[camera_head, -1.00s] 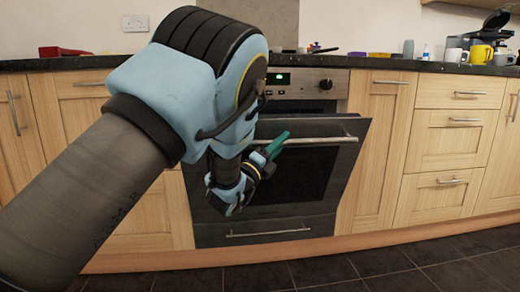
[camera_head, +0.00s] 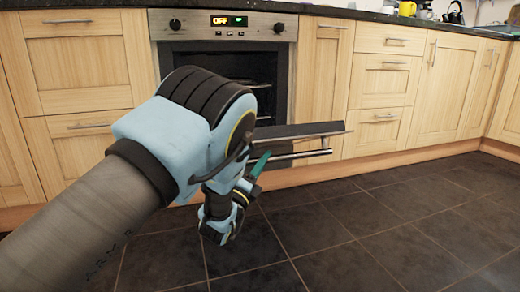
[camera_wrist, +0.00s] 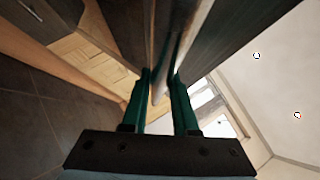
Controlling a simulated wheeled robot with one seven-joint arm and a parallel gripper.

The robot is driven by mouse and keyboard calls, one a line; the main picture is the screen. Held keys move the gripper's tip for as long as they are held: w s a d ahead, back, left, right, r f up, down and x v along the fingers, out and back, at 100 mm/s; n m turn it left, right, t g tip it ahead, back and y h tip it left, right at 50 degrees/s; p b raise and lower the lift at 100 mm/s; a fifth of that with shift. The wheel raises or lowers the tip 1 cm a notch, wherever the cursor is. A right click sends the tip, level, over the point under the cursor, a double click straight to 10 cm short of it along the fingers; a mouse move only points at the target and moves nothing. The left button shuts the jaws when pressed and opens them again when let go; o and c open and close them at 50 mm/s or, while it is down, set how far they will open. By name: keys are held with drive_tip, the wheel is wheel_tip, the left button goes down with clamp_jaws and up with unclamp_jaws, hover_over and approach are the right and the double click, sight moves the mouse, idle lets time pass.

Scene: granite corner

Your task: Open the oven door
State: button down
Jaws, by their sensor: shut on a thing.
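The oven (camera_head: 225,28) stands in the row of cabinets, with its control panel lit. Its door (camera_head: 300,131) is swung far down, close to level, and the dark cavity (camera_head: 225,65) with a rack shows above it. The metal handle bar (camera_head: 308,153) runs along the door's outer edge. My gripper (camera_head: 262,160) has green fingers and is shut on the handle near its left part. In the wrist view the pale handle (camera_wrist: 160,92) lies between the two fingers of my gripper (camera_wrist: 160,85). My arm hides the left part of the door.
Wooden cabinets and drawers (camera_head: 385,85) flank the oven on both sides. A dark worktop (camera_head: 370,15) runs above, with a yellow mug (camera_head: 407,8) and other items at the back right. The dark tiled floor (camera_head: 400,220) is clear in front.

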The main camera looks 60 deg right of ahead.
drive_tip(key=shift+w+a+f, duration=0.1)
drive_tip(key=shift+a+f, duration=0.05)
drive_tip(key=shift+f, duration=1.2)
drive_tip(key=shift+w, duration=0.1)
drive_tip(key=c, duration=1)
unclamp_jaws()
drive_tip(key=o, duration=0.3)
drive_tip(key=shift+s, duration=0.2)
drive_tip(key=v, duration=1)
drive_tip(key=shift+a+f, duration=0.1)
drive_tip(key=shift+a, duration=0.25)
